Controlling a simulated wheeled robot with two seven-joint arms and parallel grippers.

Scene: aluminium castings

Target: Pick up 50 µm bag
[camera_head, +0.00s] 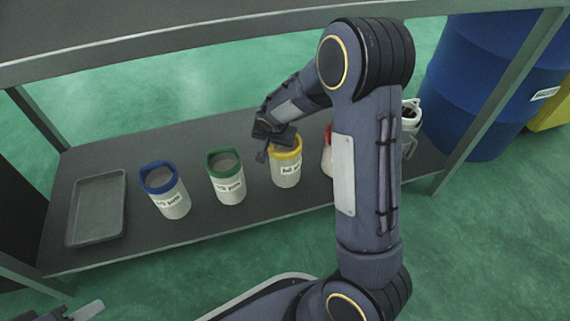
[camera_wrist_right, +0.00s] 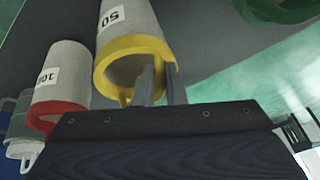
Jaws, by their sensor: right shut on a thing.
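The 50 µm bag (camera_head: 286,172) is a pale filter bag with a yellow rim, standing on the grey shelf in the head view. In the right wrist view the bag (camera_wrist_right: 127,22) shows an upside-down "50" label. My right gripper (camera_head: 277,146) is at its top from behind. Its fingers (camera_wrist_right: 160,82) are shut on the yellow rim, one inside and one outside. At the bottom left edge of the head view, a small grey part (camera_head: 88,310) looks like my left gripper; its jaws cannot be made out.
On the shelf (camera_head: 120,150) are a blue-rimmed bag (camera_head: 172,203), a green-rimmed bag (camera_head: 229,188), an empty grey tray (camera_head: 97,207), a partly hidden red-rimmed bag (camera_wrist_right: 62,85) and a white jug (camera_head: 411,115). An upper shelf edge (camera_head: 180,40) runs overhead. A blue drum (camera_head: 480,80) stands right.

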